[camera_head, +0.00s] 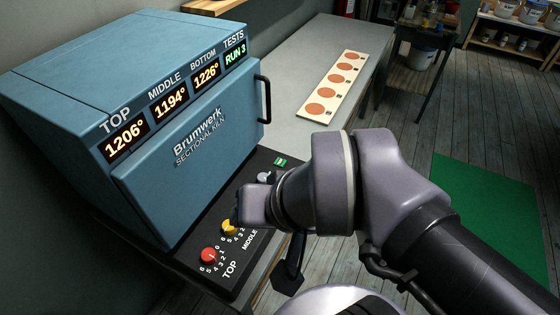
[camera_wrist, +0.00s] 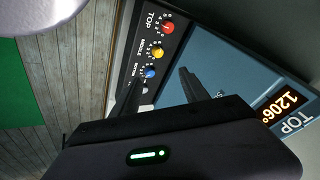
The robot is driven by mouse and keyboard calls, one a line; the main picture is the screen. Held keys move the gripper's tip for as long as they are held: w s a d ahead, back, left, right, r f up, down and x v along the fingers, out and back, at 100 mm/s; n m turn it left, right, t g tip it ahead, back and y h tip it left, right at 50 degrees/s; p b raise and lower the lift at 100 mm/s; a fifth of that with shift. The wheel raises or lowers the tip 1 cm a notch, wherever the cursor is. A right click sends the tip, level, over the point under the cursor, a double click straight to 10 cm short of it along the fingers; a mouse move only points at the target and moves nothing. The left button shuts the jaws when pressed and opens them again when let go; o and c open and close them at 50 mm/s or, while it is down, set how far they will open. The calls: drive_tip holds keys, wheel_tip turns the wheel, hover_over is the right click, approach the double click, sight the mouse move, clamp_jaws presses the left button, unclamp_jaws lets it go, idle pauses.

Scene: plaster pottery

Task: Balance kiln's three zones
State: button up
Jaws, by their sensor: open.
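The blue kiln (camera_head: 190,125) shows TOP 1206° (camera_head: 126,138), MIDDLE 1194° (camera_head: 170,104), BOTTOM 1226° (camera_head: 207,73) and TESTS RUN 3 (camera_head: 235,55). Its door is shut. On the black control panel (camera_head: 190,258) are a red TOP knob (camera_head: 208,254) and a yellow MIDDLE knob (camera_head: 229,226). My wrist hides the blue knob in the head view; it shows in the wrist view (camera_wrist: 150,72), below the yellow knob (camera_wrist: 158,52) and red knob (camera_wrist: 168,28). My gripper (camera_wrist: 157,84) is open near the blue knob; contact cannot be told.
A grey knob (camera_head: 264,177) and a green button (camera_head: 280,162) sit farther along the panel. A card with several terracotta discs (camera_head: 334,84) lies on the grey bench (camera_head: 285,60). The kiln handle (camera_head: 266,98) juts out. A green mat (camera_head: 485,205) lies on the wooden floor.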

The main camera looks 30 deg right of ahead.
clamp_jaws()
idle(1.5)
